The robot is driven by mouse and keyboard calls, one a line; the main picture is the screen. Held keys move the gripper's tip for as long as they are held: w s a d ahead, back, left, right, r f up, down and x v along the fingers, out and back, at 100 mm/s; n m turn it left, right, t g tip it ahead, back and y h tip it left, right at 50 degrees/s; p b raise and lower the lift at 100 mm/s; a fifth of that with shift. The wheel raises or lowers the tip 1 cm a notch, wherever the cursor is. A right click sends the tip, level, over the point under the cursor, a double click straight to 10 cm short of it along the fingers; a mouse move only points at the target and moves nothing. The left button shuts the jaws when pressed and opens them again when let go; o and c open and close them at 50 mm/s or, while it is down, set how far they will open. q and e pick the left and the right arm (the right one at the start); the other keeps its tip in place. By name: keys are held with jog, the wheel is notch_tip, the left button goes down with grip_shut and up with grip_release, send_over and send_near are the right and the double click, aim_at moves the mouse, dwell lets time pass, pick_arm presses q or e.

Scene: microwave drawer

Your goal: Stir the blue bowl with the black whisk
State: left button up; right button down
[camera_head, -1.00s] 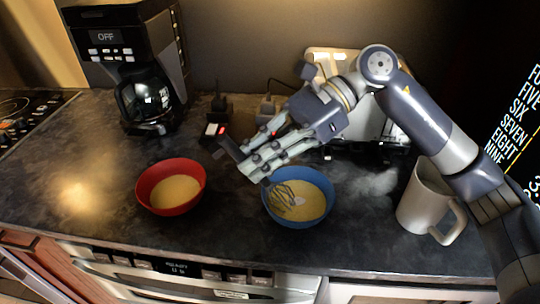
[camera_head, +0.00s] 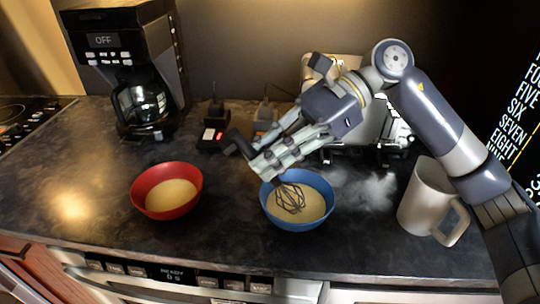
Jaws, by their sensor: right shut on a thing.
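The blue bowl (camera_head: 326,212) stands on the dark counter near its front edge and holds a pale yellow batter. The black whisk (camera_head: 289,198) has its wire end in the bowl, in or just over the batter. Its handle runs up and left into my right gripper (camera_head: 262,160). That gripper is shut on the handle, up and left of the bowl, with its fingers hiding part of the handle. My left gripper is not in view.
A red bowl (camera_head: 140,200) with similar batter stands left of the blue one. A grey mug (camera_head: 424,200) stands to the right. A coffee maker (camera_head: 140,75) stands at the back left, a toaster (camera_head: 350,135) behind my arm. The front left counter (camera_head: 75,185) is clear.

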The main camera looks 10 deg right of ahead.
jog(key=shift+a+f, duration=0.1)
jog(key=shift+f, duration=0.3)
jog(key=shift+s+a+r+p, duration=0.1)
jog(key=shift+r+p, duration=0.2)
jog(key=shift+r, duration=0.15)
jog(key=r, duration=0.1)
jog(key=a+r+p, duration=0.1)
jog(key=r+p, duration=0.1)
jog(key=shift+a+r, duration=0.65)
jog(key=shift+r, duration=0.2)
jog(key=shift+r+p, duration=1.3)
jog(key=shift+r, duration=0.75)
